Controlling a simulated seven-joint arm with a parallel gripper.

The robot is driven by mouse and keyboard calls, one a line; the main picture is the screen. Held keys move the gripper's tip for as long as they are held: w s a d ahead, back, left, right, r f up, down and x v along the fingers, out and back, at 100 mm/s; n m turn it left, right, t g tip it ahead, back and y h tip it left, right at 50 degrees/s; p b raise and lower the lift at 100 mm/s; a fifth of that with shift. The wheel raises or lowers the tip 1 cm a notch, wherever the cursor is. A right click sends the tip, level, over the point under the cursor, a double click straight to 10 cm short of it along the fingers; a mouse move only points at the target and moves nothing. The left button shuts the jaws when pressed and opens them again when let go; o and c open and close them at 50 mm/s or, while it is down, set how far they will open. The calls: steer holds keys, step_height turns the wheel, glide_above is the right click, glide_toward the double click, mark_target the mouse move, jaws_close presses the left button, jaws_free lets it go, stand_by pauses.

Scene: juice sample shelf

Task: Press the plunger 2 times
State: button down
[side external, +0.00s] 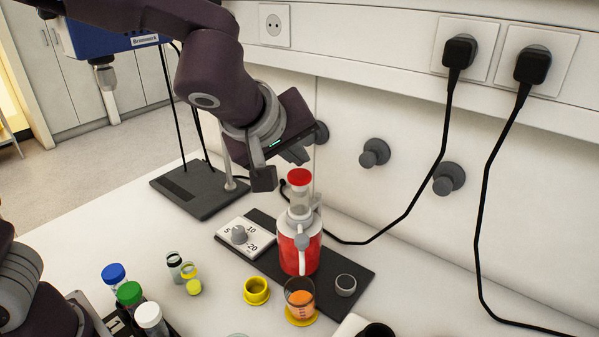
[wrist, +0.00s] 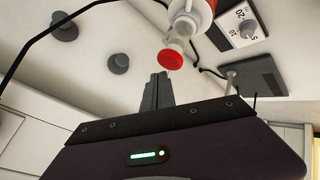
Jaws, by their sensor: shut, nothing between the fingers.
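The plunger has a round red top (side external: 299,177) on a clear stem above a red and white juicer (side external: 300,243) that stands upright on a dark base. In the wrist view the red plunger top (wrist: 170,60) is just past the fingertips. My gripper (side external: 266,182) is shut and empty, to the left of the plunger top and at about its height in the side view. In the wrist view my gripper (wrist: 158,78) points towards the plunger top, and a small gap seems to separate them. The plunger appears raised.
A dial plate (side external: 246,236) lies left of the juicer. An orange-filled cup (side external: 300,300), a yellow ring (side external: 256,290) and a small grey cup (side external: 345,284) stand in front. Capped vials (side external: 130,293) are at the lower left. Black cables hang behind, and wall knobs (side external: 374,153) stick out.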

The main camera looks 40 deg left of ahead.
mark_target(297, 177)
steer(key=shift+f, duration=0.35)
steer(key=shift+f, duration=0.95)
stand_by(0.7)
steer(key=shift+r, duration=1.35)
steer(key=shift+r, duration=2.55)
